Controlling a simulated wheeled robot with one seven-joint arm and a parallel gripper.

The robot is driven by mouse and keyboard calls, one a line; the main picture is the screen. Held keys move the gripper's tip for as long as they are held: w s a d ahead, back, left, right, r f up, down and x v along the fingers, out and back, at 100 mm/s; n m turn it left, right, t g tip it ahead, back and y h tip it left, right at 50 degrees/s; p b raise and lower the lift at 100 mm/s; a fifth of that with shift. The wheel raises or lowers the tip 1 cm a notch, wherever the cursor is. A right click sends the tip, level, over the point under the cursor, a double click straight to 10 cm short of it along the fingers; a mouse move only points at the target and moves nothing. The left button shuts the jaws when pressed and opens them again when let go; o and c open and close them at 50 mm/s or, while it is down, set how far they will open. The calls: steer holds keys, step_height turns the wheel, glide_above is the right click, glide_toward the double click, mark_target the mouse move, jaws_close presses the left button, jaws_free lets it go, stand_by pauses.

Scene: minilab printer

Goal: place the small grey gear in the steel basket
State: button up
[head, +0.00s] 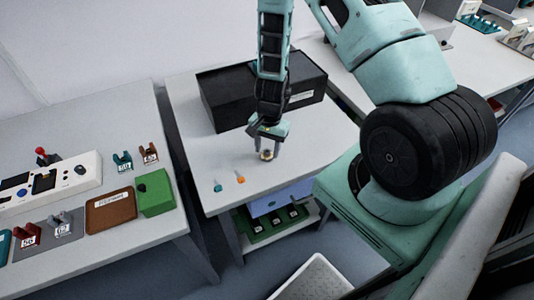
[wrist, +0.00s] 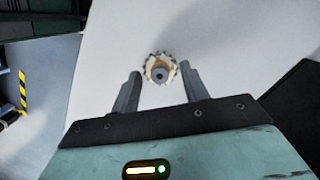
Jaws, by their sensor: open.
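A small grey gear (wrist: 147,69) with a pale tan middle and a dark hub lies on the white table. In the wrist view it is between and slightly beyond my fingertips. My gripper (wrist: 160,75) is open, one finger on each side of the gear, and I cannot tell whether either touches it. In the head view my gripper (head: 266,143) points down over the gear (head: 267,155). A pale light-grey container (head: 322,262) shows in part at the bottom of the head view; I cannot tell whether it is the steel basket.
Small orange (head: 240,179) and teal (head: 218,187) pieces lie near the table's front left. A side bench holds a green box (head: 155,192) and a brown block (head: 110,210).

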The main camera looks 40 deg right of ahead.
steer(key=shift+f, duration=0.1)
jaws_close()
